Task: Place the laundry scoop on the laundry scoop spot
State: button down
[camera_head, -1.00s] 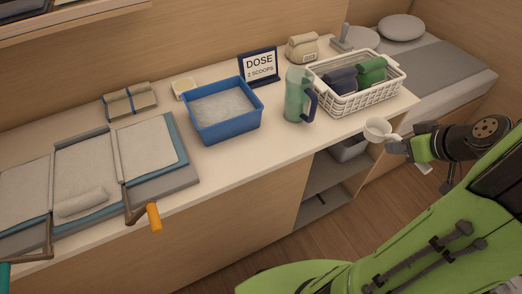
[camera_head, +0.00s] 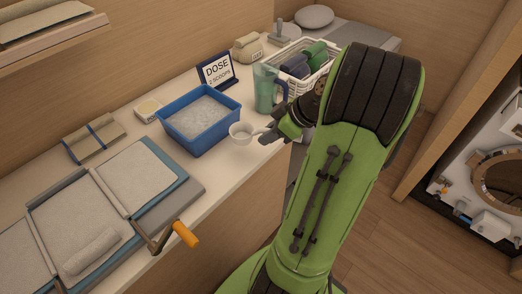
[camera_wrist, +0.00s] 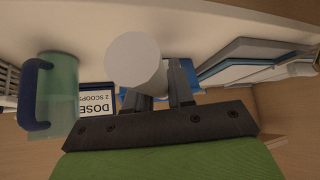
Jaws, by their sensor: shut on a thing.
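The laundry scoop is a small white cup (camera_head: 240,133). My gripper (camera_head: 266,134) is shut on its handle side and holds it upright, just in front of the right corner of the blue tub (camera_head: 190,141). In the wrist view the scoop (camera_wrist: 138,58) is large and pale between the dark fingers of my gripper (camera_wrist: 163,92). The tub holds white powder (camera_head: 197,113). I cannot tell whether the scoop contains anything. No marked laundry scoop spot can be made out for certain.
A green jug (camera_head: 267,90) stands right of the tub, with a white basket (camera_head: 309,74) behind. A DOSE sign (camera_head: 217,72) stands behind the tub. A folding board with an orange crank (camera_head: 186,234) fills the left counter. A small pale dish (camera_head: 148,108) is left of the tub.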

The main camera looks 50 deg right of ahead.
notch_tip(320, 180, down, 5)
jog(key=shift+f+b, duration=0.15)
jog(key=shift+b, duration=0.55)
jog(key=shift+f, duration=0.1)
jog(key=c, duration=1)
grip_release()
